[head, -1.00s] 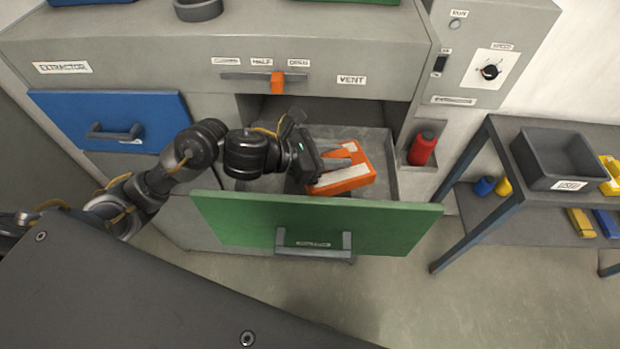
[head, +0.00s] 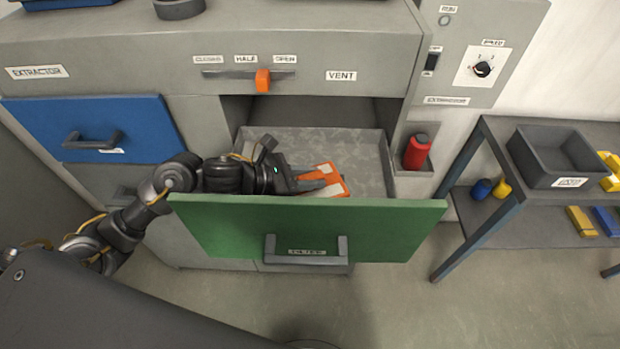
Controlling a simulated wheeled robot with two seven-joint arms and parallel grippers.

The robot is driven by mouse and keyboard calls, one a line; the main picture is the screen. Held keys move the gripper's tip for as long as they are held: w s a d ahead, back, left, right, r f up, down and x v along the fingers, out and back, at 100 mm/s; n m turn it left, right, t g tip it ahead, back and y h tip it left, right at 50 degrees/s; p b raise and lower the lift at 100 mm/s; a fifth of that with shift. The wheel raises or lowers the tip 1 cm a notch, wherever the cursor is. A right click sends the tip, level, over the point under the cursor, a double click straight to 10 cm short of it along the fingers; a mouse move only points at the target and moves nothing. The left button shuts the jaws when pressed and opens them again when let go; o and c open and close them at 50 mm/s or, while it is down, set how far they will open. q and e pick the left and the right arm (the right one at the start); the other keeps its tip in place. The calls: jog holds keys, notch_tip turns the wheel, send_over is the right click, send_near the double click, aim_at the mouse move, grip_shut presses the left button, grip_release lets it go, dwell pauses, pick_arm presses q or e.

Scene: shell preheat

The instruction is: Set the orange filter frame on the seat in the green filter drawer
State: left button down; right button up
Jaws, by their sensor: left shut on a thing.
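The green filter drawer (head: 310,228) is pulled out below the vent slider, and its grey tray floor (head: 365,165) shows behind the green front. My left gripper (head: 318,180) reaches into the drawer from the left. It is shut on the orange filter frame (head: 338,182), which has pale inner parts. The frame is low in the front part of the drawer, and its lower edge is hidden behind the green front. I cannot tell whether it touches the drawer floor. The seat cannot be made out. My right gripper is not in view.
A blue drawer front (head: 95,130) is at the left. A red bottle (head: 417,150) stands in a holder right of the green drawer. A side table with a grey bin (head: 560,157) is at the right. The back of the drawer tray is clear.

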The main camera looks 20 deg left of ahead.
pick_arm(q)
jog(key=shift+f, duration=0.15)
jog(key=c, duration=1.3)
grip_release()
jog(key=shift+o, duration=0.7)
